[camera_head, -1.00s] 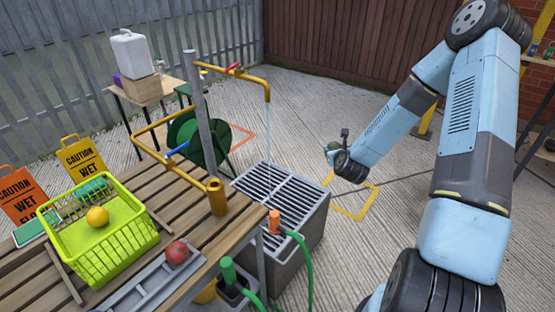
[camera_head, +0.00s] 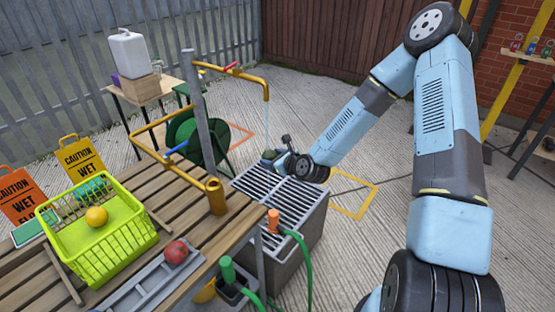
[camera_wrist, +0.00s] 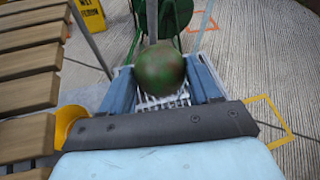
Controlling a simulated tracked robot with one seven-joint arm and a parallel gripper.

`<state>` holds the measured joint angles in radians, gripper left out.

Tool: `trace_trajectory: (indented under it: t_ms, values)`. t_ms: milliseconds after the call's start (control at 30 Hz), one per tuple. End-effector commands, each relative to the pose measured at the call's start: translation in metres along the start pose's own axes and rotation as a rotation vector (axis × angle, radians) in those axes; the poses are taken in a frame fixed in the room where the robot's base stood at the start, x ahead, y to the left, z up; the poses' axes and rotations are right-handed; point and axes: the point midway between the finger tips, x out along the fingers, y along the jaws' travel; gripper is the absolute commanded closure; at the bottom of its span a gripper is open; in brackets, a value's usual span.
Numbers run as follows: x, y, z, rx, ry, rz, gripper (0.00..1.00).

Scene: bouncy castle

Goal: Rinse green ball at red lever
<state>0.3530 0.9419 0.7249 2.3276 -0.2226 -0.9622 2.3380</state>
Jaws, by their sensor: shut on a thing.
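The green ball (camera_wrist: 160,68), mottled with brown, sits between the two blue fingers of my gripper (camera_head: 270,157) in the wrist view. My gripper is shut on it. In the head view the ball is too small to make out clearly. The red lever (camera_head: 232,67) is on the upper yellow pipe. That pipe's spout (camera_head: 267,92) points down, with a thin pale stream of water below it. My gripper is over the grated drain (camera_head: 285,195), low and close to the stream; I cannot tell whether the water touches the ball.
A blue lever (camera_head: 176,148) is on the lower yellow pipe. A green basket (camera_head: 125,238) holding a yellow ball (camera_head: 96,217) stands on the wooden table (camera_head: 190,205), near a red ball (camera_head: 176,252). A green hose reel (camera_head: 190,135) stands behind. Concrete to the right is mostly clear.

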Motion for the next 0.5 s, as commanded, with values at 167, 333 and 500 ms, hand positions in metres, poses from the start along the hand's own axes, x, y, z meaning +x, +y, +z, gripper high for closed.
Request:
trace_trajectory:
  t_ms: [167, 333, 500]
  values:
    - [0.010, -0.009, 0.000, 0.000, -0.001, -0.003, 0.67]
    - [0.021, -0.017, -0.001, -0.001, -0.001, -0.002, 0.67]
    - [0.031, -0.026, -0.001, 0.001, 0.000, -0.003, 0.67]
